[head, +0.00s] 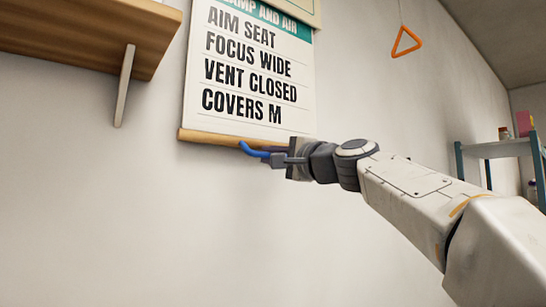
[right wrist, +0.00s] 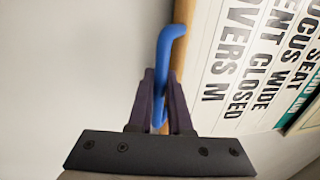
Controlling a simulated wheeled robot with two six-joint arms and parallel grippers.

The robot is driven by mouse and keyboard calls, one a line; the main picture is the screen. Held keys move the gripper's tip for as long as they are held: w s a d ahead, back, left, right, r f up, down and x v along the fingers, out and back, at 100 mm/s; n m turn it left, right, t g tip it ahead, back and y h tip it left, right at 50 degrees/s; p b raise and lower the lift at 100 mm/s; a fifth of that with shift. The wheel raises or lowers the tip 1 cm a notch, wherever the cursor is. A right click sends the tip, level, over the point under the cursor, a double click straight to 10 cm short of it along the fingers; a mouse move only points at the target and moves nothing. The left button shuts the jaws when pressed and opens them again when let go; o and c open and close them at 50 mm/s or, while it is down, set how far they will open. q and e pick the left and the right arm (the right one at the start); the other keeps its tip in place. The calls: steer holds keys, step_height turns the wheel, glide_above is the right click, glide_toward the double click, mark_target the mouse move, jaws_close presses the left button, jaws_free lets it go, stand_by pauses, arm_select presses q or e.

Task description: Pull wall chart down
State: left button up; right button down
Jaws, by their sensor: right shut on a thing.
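The wall chart (head: 250,70) hangs on the wall, white with black lines of text, a teal header and a wooden bar (head: 215,138) along its bottom edge. It also shows sideways in the right wrist view (right wrist: 232,60). A blue hook-shaped handle (head: 253,152) is at the bar's lower edge. My right gripper (head: 283,159) is shut on the blue handle, which stands out between its fingers in the right wrist view (right wrist: 166,60). Whether the handle is fixed to the bar is hard to tell. My left gripper is not in view.
A wooden shelf (head: 90,35) with a pale bracket (head: 124,88) is on the wall at upper left. An orange triangle pull (head: 406,42) hangs at upper right. A shelf rack (head: 490,150) with small items stands at far right. The wall below the chart is clear.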

steer(key=shift+w+d+r, duration=0.1)
steer(key=shift+d, duration=0.15)
steer(key=c, duration=0.8)
jaws_free()
steer(key=shift+d, duration=0.1)
steer(key=shift+c, duration=0.2)
steer(key=shift+a, duration=0.2)
steer(key=b+v, duration=0.4)
steer(key=v, duration=0.6)
steer(key=shift+s+d, duration=0.15)
steer(key=shift+s, duration=0.1)
